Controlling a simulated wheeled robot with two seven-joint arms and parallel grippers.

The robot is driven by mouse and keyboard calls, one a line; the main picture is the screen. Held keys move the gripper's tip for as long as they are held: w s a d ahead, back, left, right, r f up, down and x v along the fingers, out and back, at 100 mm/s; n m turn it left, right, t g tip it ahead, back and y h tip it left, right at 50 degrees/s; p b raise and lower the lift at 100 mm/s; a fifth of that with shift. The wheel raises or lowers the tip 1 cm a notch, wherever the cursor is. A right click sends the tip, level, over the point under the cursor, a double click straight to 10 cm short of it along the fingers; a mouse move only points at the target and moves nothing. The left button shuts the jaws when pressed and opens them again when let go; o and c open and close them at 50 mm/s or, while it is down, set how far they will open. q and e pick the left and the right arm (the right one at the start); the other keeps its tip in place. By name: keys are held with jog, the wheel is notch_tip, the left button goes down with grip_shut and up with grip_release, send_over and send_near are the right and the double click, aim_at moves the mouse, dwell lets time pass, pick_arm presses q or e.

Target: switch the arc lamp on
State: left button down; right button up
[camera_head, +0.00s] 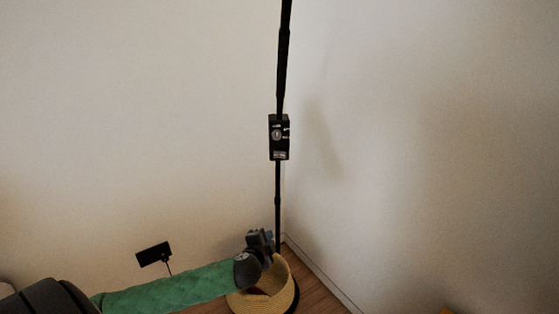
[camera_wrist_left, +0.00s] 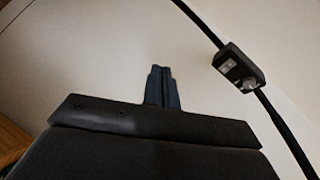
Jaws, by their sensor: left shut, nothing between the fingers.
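The arc lamp's thin black pole (camera_head: 278,195) rises upright near the room corner in the head view. A black switch box (camera_head: 279,137) with a round knob and small light marks sits on the pole. The box also shows in the left wrist view (camera_wrist_left: 238,67), at the upper right, with the pole running diagonally through it. My left gripper (camera_head: 262,238) is below the box and beside the lower pole in the head view. In the wrist view its fingers (camera_wrist_left: 161,88) are together and empty, apart from the box. The lamp's head is out of view. My right gripper is not in view.
A woven basket (camera_head: 283,297) stands on the wooden floor (camera_head: 318,291) below my left gripper, partly hidden by it. A black wall plate with a cord (camera_head: 153,254) is at the lower left. Plain walls meet close behind the pole.

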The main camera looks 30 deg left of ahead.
aim_at(283, 156)
pick_arm(q)
jog(key=w+a+r+m+t+h, duration=0.1)
jog(key=w+a+r+m+t, duration=0.1)
jog(key=r, duration=0.5)
jog(key=w+a+r+m+t+h, duration=0.1)
jog(key=w+a+r+m+t, duration=0.1)
jog(key=w+a+r+m, duration=0.2)
notch_tip(283, 156, up, 3)
jog(key=w+a, duration=0.2)
jog(key=w, duration=0.1)
jog(key=shift+a+r, duration=0.2)
jog(key=shift+a, duration=0.15)
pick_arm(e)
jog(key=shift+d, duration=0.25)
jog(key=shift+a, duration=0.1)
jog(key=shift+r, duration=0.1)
